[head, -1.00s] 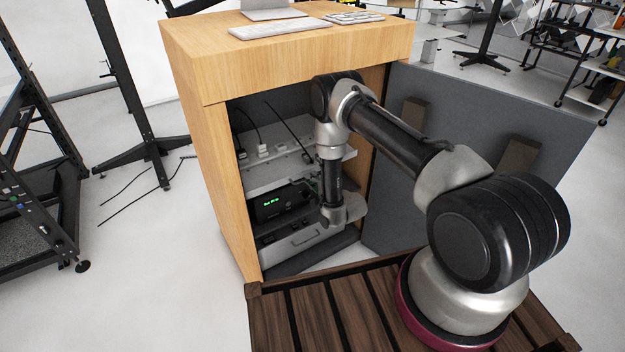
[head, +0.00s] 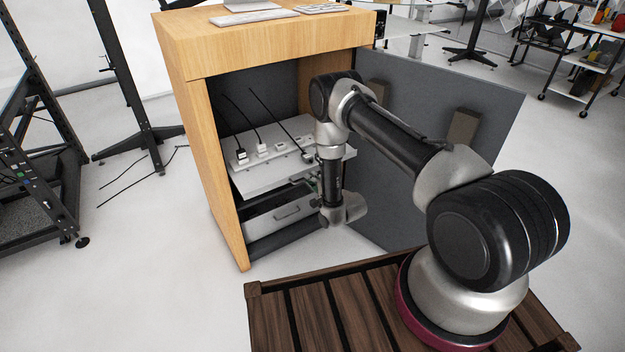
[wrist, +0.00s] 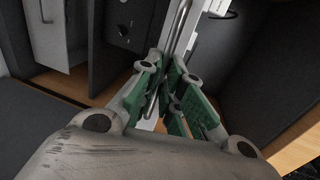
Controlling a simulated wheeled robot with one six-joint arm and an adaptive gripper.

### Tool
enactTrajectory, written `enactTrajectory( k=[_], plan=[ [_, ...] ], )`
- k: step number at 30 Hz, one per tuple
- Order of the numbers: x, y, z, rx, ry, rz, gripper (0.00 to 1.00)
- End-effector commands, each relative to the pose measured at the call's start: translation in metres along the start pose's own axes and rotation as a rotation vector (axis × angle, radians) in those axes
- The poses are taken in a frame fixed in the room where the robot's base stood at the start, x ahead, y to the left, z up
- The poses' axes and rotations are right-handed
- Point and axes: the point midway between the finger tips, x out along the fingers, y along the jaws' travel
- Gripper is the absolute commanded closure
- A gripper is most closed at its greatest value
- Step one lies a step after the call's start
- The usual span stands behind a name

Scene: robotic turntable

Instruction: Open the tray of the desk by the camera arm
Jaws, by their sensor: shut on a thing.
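The desk is a wooden cabinet (head: 265,55) with its front open. Its light grey tray (head: 262,182), bearing several white plugs with black cables, sticks out of the opening. In the wrist view, my gripper (wrist: 163,75) has its green-padded fingers closed around a thin metal bar handle (wrist: 180,28). The handle runs along a pale front face beside it. In the head view my wrist hangs in front of the tray's right side and hides the fingers and handle.
A lower drawer (head: 265,222) with a handle is below the tray. A grey door (head: 480,125) stands open on the right. A black frame (head: 35,160) and stand are on the left. Floor (head: 150,260) left of my wooden-slatted base is clear.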

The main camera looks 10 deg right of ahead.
Motion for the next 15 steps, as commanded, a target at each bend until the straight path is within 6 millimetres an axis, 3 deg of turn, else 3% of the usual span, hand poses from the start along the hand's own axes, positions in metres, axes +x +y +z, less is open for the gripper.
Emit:
enactTrajectory(
  k=[9, 10, 12, 15],
  plan=[
    [-0.0002, 0.0007, 0.0, 0.0, 0.0, 0.002, 1.0],
    [-0.0002, 0.0007, 0.0, 0.0, 0.0, 0.002, 0.86],
    [-0.0002, 0.0006, 0.0, 0.0, 0.0, 0.001, 0.74],
    [-0.0001, 0.0003, 0.0, 0.0, 0.0, 0.001, 0.7]
  ],
)
